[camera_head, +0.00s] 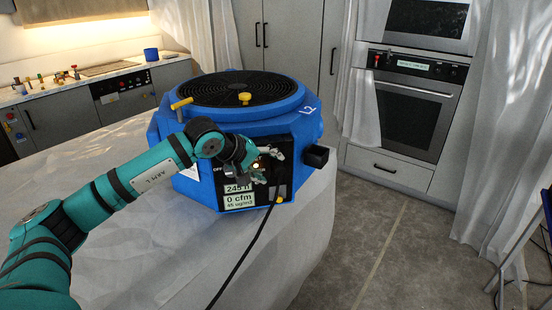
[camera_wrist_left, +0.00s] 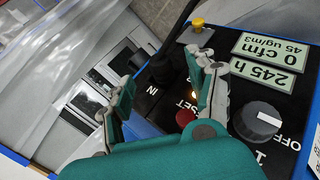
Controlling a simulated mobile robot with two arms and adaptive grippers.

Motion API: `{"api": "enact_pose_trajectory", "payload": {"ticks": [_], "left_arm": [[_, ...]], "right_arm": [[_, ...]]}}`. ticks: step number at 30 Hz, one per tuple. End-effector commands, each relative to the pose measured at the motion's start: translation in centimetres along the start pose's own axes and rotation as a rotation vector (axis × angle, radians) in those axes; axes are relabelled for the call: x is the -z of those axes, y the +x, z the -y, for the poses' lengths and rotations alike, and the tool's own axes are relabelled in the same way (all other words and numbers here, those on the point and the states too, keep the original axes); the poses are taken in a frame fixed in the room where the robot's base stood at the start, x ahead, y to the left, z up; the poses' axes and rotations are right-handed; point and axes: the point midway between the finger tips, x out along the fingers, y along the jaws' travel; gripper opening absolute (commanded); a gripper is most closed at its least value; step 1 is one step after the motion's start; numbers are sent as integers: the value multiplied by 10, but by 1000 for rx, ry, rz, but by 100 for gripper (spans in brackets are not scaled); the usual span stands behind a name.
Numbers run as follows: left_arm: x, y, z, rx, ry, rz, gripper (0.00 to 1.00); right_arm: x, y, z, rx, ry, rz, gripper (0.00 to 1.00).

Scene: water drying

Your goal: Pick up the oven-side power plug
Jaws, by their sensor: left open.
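A large blue air machine (camera_head: 185,125) with a round black grille stands on a sheet-covered surface. Its black front panel (camera_head: 240,199) carries labels, a dial and buttons. A black power cable (camera_head: 246,255) runs up the sheet to a yellow-marked end low on this panel. In the left wrist view a black cable (camera_wrist_left: 182,33) reaches the panel near the "IN" marking. I cannot tell for certain which plug is the oven-side one. My left gripper (camera_head: 268,166) is open in front of the panel; its fingers (camera_wrist_left: 165,85) stand apart near the "IN" area with nothing clearly between them.
A built-in oven (camera_head: 413,115) stands at the right back. A black box (camera_head: 317,156) juts from the machine's right side. White sheet (camera_head: 100,225) covers the surface under it. Grey floor (camera_head: 390,250) is open to the right, with a stand (camera_head: 530,235) at the edge.

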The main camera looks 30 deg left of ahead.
Motion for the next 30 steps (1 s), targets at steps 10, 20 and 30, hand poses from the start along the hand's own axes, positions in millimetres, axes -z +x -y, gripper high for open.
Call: {"api": "enact_pose_trajectory", "payload": {"ticks": [10,20,30], "left_arm": [[1,45,-2,1,-2,3,58],[1,48,0,1,0,2,49],[1,48,-1,1,-1,1,5]], "right_arm": [[2,-31,-3,-3,-1,1,40],[1,-30,-9,-10,-1,2,40],[2,-30,-9,-10,0,1,40]]}}
